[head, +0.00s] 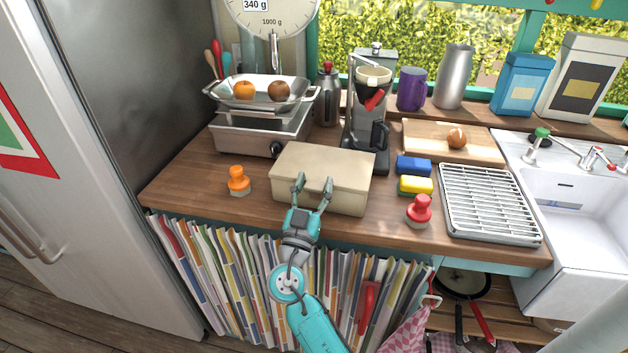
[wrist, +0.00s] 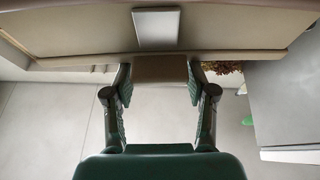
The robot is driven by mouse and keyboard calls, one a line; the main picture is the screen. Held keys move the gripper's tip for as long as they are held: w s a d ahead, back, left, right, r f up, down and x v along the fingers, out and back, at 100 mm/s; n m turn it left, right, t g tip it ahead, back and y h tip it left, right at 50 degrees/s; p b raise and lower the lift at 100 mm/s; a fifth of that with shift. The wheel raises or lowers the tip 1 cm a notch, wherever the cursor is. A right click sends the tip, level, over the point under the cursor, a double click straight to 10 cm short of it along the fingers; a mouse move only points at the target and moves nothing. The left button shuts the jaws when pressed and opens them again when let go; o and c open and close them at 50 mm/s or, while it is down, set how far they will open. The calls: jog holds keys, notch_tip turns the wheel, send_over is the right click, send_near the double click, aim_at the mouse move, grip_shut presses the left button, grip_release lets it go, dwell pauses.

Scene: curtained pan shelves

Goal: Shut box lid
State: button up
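The beige box (head: 322,175) sits on the wooden counter near its front edge. Its lid (head: 325,165) looks down and level over the body; I cannot tell whether it is fully closed. My gripper (head: 312,182) is at the box's front, its fingers spread apart at the front edge of the lid. In the wrist view my gripper (wrist: 160,78) is open, with a tan block-like part (wrist: 160,68) showing between the fingers. A pale plate (wrist: 156,28) shows above it. I cannot tell whether the fingers touch the box.
An orange stamp-like knob (head: 238,181) stands left of the box.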

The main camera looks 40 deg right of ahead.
jog(key=shift+o, duration=0.9)
jog(key=shift+a, duration=0.1)
jog(key=v, duration=1.1)
jog(key=shift+s+a+f, duration=0.2)
jog(key=shift+s+a, duration=0.05)
jog(key=shift+s, duration=0.05)
